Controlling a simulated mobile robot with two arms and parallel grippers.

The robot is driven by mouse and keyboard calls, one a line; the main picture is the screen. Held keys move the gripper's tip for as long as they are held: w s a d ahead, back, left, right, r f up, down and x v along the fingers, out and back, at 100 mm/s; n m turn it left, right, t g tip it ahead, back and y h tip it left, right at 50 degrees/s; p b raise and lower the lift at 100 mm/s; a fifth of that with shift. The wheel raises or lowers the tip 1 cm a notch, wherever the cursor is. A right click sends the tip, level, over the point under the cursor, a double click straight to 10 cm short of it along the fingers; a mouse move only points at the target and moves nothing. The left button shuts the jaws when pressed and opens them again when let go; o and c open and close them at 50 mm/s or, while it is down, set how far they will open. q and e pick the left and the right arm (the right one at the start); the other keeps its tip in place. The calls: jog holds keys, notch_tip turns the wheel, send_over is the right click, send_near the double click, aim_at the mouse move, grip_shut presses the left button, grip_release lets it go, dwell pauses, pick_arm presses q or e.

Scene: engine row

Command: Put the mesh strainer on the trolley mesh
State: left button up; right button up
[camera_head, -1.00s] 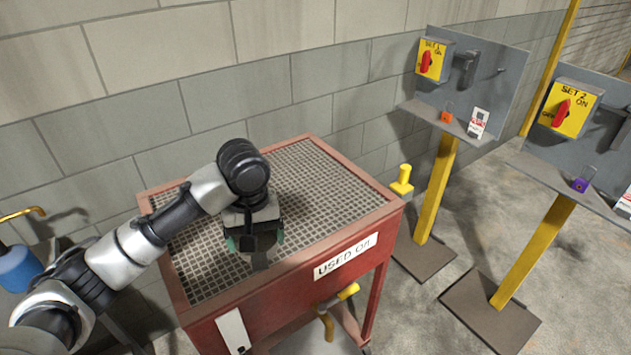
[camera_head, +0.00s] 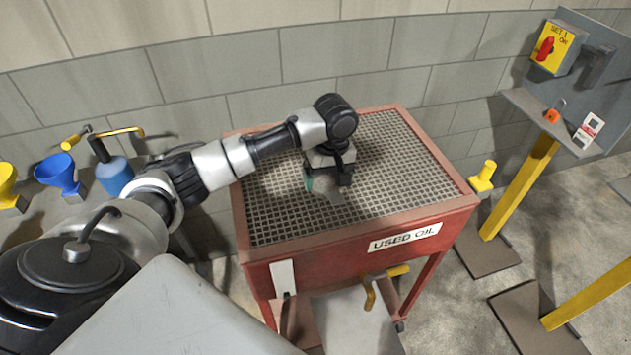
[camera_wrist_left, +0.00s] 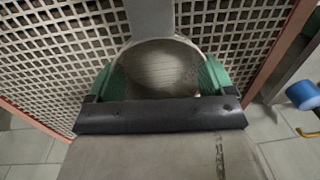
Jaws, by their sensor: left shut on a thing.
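The mesh strainer (camera_wrist_left: 160,68) shows in the left wrist view as a round, fine-meshed bowl with a flat grey strip reaching up from it. My left gripper (camera_head: 325,184) is over the middle of the trolley mesh (camera_head: 405,180), pointing down. Its green fingers, on both sides of the strainer in the left wrist view (camera_wrist_left: 162,80), are shut on it. In the head view the gripper hides most of the strainer; a grey part (camera_head: 335,197) shows below the fingers. I cannot tell whether it touches the mesh. My right gripper is not in view.
The red trolley (camera_head: 340,255) has a raised rim and a "USED OIL" label. The mesh around the gripper is clear. A blue funnel (camera_head: 60,173), a yellow funnel (camera_head: 8,183) and a blue can (camera_head: 115,176) stand left. A switch stand (camera_head: 520,190) is right.

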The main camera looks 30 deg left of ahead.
aim_at(312, 198)
pick_arm(q)
jog(key=a+f, duration=0.2)
jog(key=a, duration=0.1)
jog(key=shift+a+p, duration=0.3)
jog(key=shift+p, duration=0.05)
notch_tip(312, 198, down, 4)
jog(key=shift+a+r+p, duration=0.1)
jog(key=shift+p, duration=0.6)
jog(key=shift+f, duration=0.3)
jog(key=shift+f, duration=0.1)
jog(key=o, duration=0.8)
jog(key=shift+o, duration=0.2)
jog(key=r, duration=0.3)
jog(key=r+b, duration=0.1)
jog(key=r, duration=0.3)
jog(key=r+b, duration=0.1)
jog(key=r, duration=0.3)
jog(key=shift+w+d, duration=0.3)
jog(key=shift+w, duration=0.05)
jog(key=shift+r, duration=0.65)
